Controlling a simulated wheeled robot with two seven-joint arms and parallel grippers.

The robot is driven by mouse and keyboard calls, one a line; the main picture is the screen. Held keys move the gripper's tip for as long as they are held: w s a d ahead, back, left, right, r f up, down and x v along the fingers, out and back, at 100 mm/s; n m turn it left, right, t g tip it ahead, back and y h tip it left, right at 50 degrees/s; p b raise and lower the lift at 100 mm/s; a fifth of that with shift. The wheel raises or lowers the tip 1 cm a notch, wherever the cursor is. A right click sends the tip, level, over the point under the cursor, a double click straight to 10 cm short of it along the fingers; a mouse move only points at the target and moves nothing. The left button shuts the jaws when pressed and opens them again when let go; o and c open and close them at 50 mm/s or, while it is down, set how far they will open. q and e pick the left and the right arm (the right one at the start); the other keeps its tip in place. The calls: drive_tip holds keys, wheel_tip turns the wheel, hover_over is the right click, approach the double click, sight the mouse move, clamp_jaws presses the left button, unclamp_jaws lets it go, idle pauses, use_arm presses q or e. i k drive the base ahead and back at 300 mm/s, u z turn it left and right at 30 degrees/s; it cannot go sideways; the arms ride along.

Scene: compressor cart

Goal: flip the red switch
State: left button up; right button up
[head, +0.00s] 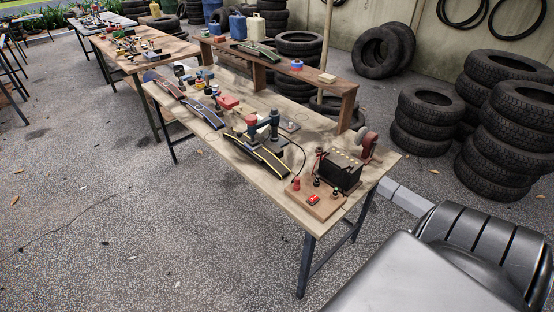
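The red switch (313,199) is small and sits on a wooden board (322,209) at the near right end of the long workbench. Its position, on or off, is too small to tell. Small red and black posts stand on the board beside it. A black battery-like box (340,173) stands just behind the switch. Neither of my grippers is in view, and nothing covers the switch.
The workbench (270,186) carries yellow-edged black ramps (256,153), a blue-grey clamp-like tool (262,127) and a red grinder-like device (368,144). A raised wooden shelf (330,84) runs behind. Tyre stacks (500,150) stand at right. Paved floor in front is clear.

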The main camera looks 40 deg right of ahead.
sight(313, 199)
drive_tip(key=u, duration=0.05)
drive_tip(key=i, duration=0.9)
drive_tip(key=z, duration=1.85)
